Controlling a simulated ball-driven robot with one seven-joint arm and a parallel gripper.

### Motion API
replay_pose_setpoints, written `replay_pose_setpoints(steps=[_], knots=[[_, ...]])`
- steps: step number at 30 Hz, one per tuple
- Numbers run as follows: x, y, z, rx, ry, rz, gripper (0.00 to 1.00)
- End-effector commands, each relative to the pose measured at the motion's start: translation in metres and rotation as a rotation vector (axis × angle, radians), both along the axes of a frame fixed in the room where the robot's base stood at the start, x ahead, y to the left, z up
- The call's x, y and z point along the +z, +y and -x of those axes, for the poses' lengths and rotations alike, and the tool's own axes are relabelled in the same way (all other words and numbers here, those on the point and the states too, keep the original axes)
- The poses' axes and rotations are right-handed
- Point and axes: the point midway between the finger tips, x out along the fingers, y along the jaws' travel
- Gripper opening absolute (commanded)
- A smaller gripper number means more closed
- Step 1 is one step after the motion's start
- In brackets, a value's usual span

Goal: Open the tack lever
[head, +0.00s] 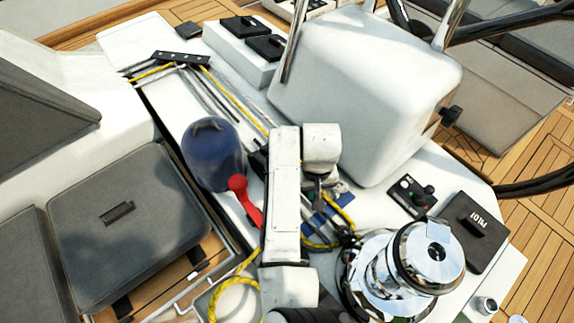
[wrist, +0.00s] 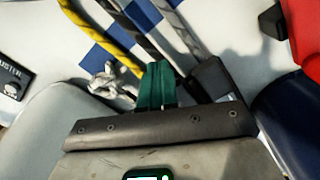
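A red lever (head: 243,195) sticks out beside the blue dome in the head view, and part of it shows at the top right of the wrist view (wrist: 302,35). A black block (wrist: 218,80), apparently part of the rope clutches, sits right of my gripper's fingers. No label tells which lever is the tack lever. My gripper (wrist: 157,75) points down over the ropes; its two green finger pads lie side by side, seemingly shut, with nothing visible between them. In the head view my arm hides most of the clutch area.
A dark blue dome (head: 213,153) stands left of my arm. A chrome winch (head: 428,255) stands to the right. Yellow (wrist: 100,35) and grey ropes run past the fingers. A white pedestal (head: 365,95) rises behind, and a small control panel (head: 411,196) lies on the deck.

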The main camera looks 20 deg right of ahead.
Motion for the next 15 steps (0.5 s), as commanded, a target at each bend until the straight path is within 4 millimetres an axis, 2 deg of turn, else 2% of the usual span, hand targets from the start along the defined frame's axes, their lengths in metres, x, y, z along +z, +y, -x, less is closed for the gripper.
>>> replay_pose_setpoints(steps=[8,15], knots=[[0.001,0.001,-0.003,0.000,0.000,0.000,0.00],[0.013,0.002,-0.006,-0.001,-0.002,-0.001,0.00]])
